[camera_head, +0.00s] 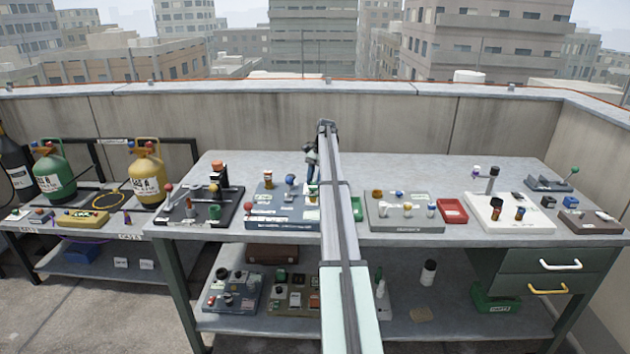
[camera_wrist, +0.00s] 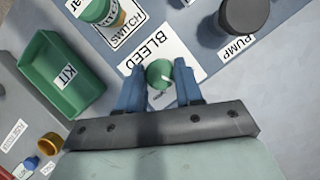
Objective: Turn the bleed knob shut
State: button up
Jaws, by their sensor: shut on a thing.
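In the wrist view, the bleed knob (camera_wrist: 159,73) is a small green round knob with a pale pointer mark, next to a white label reading BLEED (camera_wrist: 158,42). It stands on a blue-grey panel (camera_wrist: 190,18). My gripper (camera_wrist: 160,88) has its blue fingers on either side of the knob, shut on it. In the head view, my arm reaches over the bench and hides the knob. The blue-grey panel (camera_head: 268,206) shows to the left of my arm there.
A dark PUMP knob (camera_wrist: 243,14) stands right of the bleed knob, and a green SWITCH part (camera_wrist: 97,10) stands upper left. In the head view, a grey panel (camera_head: 408,222) and a red tray (camera_head: 452,211) sit right of my arm.

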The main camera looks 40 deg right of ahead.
jog(key=shift+n, duration=0.5)
jog(key=o, duration=1)
jog(key=shift+o, duration=0.2)
jog(key=shift+r, duration=0.1)
jog(key=shift+w+d+r, duration=0.1)
jog(key=shift+d+r, duration=0.15)
jog(key=shift+r, duration=0.15)
jog(key=w+d, duration=0.1)
jog(key=d, duration=0.2)
jog(key=w+d, duration=0.1)
jog(key=d, duration=0.3)
jog(key=w+d, duration=0.2)
jog(key=d, duration=0.2)
jog(key=shift+d, duration=0.15)
